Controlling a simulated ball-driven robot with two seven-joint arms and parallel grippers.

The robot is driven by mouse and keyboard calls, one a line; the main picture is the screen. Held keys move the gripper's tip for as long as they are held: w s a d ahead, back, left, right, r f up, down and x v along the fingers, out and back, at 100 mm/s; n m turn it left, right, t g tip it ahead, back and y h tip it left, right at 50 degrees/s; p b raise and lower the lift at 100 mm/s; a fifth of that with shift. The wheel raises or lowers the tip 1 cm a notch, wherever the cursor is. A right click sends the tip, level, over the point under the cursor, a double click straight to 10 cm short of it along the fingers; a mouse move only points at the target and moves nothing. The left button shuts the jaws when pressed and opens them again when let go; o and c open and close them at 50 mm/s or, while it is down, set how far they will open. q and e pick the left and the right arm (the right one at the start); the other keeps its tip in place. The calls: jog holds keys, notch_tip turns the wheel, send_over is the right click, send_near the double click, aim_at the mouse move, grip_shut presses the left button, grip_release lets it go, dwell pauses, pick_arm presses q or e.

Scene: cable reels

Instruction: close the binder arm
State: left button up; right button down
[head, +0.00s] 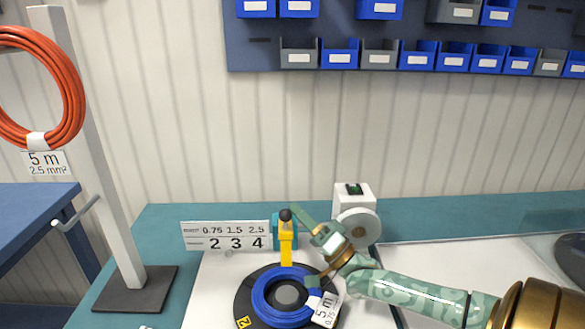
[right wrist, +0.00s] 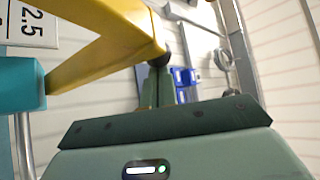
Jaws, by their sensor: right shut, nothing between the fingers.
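The binder arm (head: 286,248) is yellow with a black knob on top. It stands raised beside a teal block (head: 277,230) behind the blue cable coil (head: 262,297). My right gripper (head: 298,212) is shut and empty, its fingertips close to the knob on the right. In the right wrist view the yellow arm (right wrist: 105,50) crosses the upper left, and its dark end lies by my shut fingers (right wrist: 158,80). I cannot tell whether they touch. The teal block (right wrist: 22,88) shows at the left edge. My left gripper is not in view.
The coil lies on a black round reel base (head: 243,298) and carries a white 5 m tag (head: 326,309). A white device with a round dial (head: 357,222) stands behind my right wrist. A number sign (head: 226,236) stands left. An orange coil (head: 72,95) hangs on a post.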

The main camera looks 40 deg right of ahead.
jog(key=shift+n+y, duration=0.3)
jog(key=shift+s+a+f, duration=0.25)
jog(key=shift+s+f, duration=0.05)
jog(key=shift+f, duration=0.35)
jog(key=shift+s+a+f, duration=0.3)
jog(key=shift+s+f, duration=0.05)
jog(key=shift+f, duration=0.35)
jog(key=shift+s+a+f, duration=0.25)
jog(key=shift+s+f, duration=0.05)
jog(key=shift+f, duration=0.35)
jog(key=shift+f, duration=0.1)
